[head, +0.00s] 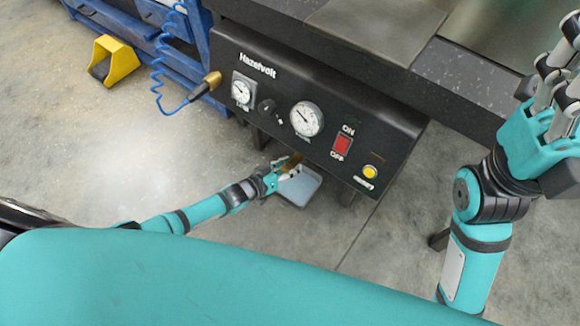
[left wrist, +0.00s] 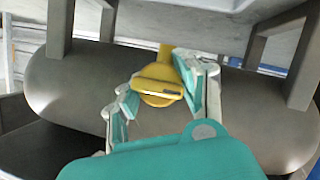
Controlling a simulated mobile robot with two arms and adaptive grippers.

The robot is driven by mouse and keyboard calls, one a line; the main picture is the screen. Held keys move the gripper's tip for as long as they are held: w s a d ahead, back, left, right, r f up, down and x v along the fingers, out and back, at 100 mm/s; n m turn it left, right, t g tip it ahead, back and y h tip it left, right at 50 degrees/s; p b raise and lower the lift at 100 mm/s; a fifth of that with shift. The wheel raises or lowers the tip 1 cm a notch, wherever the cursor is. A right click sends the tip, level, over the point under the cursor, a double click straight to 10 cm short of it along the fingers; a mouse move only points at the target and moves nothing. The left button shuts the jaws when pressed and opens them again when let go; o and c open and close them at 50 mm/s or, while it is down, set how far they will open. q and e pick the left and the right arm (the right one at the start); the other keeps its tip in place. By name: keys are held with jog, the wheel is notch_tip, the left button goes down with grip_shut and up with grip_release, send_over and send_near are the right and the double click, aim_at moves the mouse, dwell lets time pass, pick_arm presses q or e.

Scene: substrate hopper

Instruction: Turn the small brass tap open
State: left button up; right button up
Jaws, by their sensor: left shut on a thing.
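The small brass tap (left wrist: 158,84) shows yellow in the left wrist view, in front of a dark rounded tank (left wrist: 75,85). Its flat handle with a dark slot lies between the fingers of my left gripper (left wrist: 158,92), which is shut on it. In the head view my left gripper (head: 272,178) is below the black control panel (head: 235,52), and a small brown-gold part of the tap (head: 291,162) shows past the fingers. My right gripper (head: 550,85) is up at the right edge, partly cut off, away from the tap.
A grey tray (head: 298,188) sits under the tap. The panel carries gauges, a red switch (head: 342,145) and a yellow button (head: 370,171). A blue coiled hose with a brass nozzle (head: 206,86) hangs at the left.

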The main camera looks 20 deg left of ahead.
pick_arm(q)
jog(key=shift+a, duration=0.1)
jog(key=o, duration=1.3)
jog(key=shift+s, duration=0.2)
jog(key=v, duration=1.1)
jog(key=shift+s+a+r, duration=0.15)
jog(key=shift+s+a, duration=0.05)
jog(key=shift+s, duration=0.05)
